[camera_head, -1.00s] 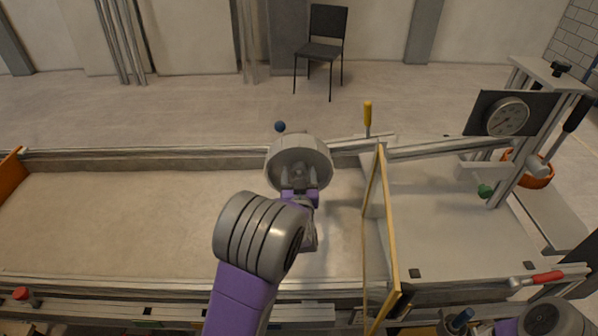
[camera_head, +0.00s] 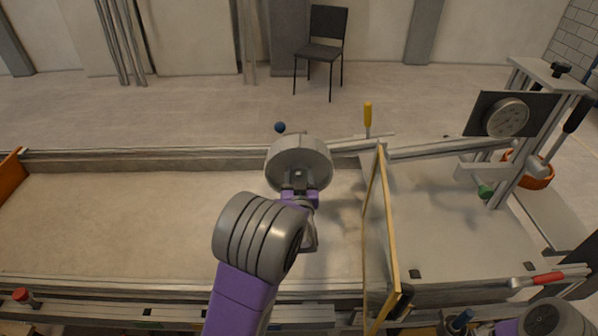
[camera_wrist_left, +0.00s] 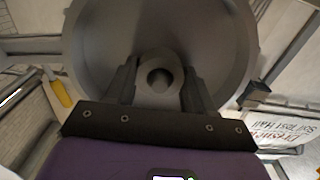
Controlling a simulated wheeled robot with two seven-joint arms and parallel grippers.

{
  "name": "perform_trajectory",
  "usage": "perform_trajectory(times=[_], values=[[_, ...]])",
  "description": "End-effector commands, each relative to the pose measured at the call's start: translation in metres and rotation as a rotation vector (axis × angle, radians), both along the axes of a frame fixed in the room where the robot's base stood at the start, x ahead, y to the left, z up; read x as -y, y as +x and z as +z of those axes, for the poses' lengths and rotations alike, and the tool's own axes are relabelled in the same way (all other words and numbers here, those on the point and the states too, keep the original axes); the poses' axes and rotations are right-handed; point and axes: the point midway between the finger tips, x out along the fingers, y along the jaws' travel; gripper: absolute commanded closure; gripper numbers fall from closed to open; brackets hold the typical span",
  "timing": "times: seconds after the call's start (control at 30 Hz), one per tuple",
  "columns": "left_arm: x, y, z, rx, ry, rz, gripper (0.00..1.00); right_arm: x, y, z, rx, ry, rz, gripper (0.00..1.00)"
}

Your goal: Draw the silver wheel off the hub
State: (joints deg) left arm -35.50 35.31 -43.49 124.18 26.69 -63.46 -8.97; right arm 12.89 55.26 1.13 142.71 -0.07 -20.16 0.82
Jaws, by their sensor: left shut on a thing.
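The silver wheel (camera_head: 299,152) is a grey, round, thick-rimmed disc near the middle of the head view, above the far part of the sandbed. My left gripper (camera_head: 300,186) is at its near face. In the left wrist view the wheel (camera_wrist_left: 215,45) fills the upper middle. There the two fingers of my left gripper (camera_wrist_left: 159,88) are shut on a round boss with a hole at the wheel's centre. The hub cannot be made out, and I cannot tell whether the wheel still touches it. My right gripper is out of the picture.
A yellow-edged clear panel (camera_head: 390,255) stands upright right of my left arm. A yellow-handled lever (camera_head: 367,115) and a blue ball (camera_head: 280,127) rise at the far rail. The left sandbed (camera_head: 120,220) is clear.

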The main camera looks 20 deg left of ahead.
Motion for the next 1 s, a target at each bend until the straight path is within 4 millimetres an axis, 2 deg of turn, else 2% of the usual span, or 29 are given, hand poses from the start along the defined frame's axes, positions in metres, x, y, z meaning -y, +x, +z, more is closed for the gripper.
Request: perform_trajectory(times=[0.27, 1.0], values=[[0.001, -0.001, 0.003, 0.004, 0.001, 0.0, 0.81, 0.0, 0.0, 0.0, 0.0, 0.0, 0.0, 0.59], [0.012, -0.025, 0.003, 0.004, 0.0, 0.0, 0.81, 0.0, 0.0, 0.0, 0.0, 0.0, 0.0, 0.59]])
